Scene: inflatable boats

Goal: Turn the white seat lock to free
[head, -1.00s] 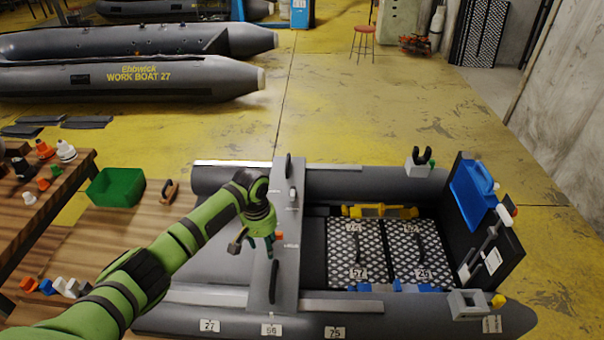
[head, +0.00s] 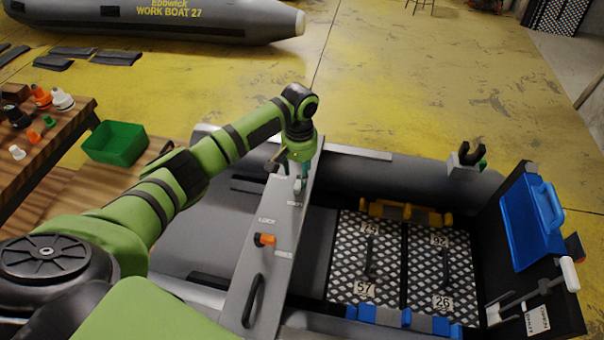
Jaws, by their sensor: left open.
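The grey seat (head: 246,285) lies across the inflatable boat. On it, the white seat lock (head: 298,187) is a small pale knob, partly hidden below my left gripper (head: 294,170). The label by the white lock is too small to read. My right gripper is not in view.
A black handle (head: 253,300) stands at the seat's near end. Patterned floor panels (head: 370,262) lie to the right, with a blue case (head: 533,222) at the transom. A green bin (head: 115,143) and a wooden bench (head: 60,150) with knobs are left.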

